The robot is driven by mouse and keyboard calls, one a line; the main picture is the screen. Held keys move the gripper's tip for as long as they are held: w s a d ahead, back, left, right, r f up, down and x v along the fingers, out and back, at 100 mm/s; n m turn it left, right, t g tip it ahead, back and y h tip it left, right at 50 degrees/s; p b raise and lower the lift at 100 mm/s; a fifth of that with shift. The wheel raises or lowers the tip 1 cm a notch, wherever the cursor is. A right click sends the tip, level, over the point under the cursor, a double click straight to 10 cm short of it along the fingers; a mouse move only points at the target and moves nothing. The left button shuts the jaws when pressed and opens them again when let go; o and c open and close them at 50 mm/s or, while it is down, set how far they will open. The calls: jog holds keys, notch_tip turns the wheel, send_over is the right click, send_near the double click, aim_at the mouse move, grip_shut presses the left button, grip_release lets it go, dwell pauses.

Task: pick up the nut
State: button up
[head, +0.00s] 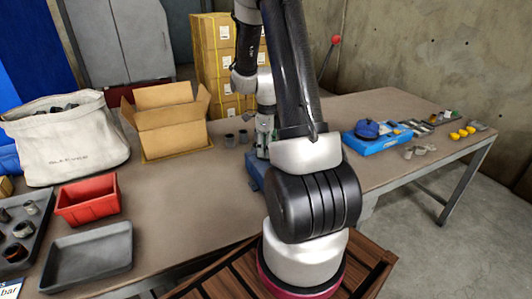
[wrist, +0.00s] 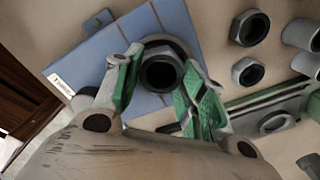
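A dark grey hex nut (wrist: 160,72) with a round black bore sits between the green fingertips of my gripper (wrist: 162,62) in the wrist view. The fingertips lie close against its left and right sides, and the gripper looks shut on it. A grey ring shows just behind the nut, on a blue plate (wrist: 88,62). Whether the nut rests on the ring or is held above it I cannot tell. In the head view my gripper (head: 263,142) is low over the table by the blue plate (head: 254,172), and the nut is hidden there.
Two more dark nuts (wrist: 250,27) (wrist: 247,71) lie right of the plate, near light grey cylinders (wrist: 302,34). The table (head: 190,190) also holds a red bin (head: 88,205), a grey tray (head: 88,257), an open cardboard box (head: 168,120) and a white bag (head: 65,145).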

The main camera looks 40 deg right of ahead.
jog(key=c, duration=0.4)
jog(key=shift+o, duration=0.2)
jog(key=shift+r, duration=0.1)
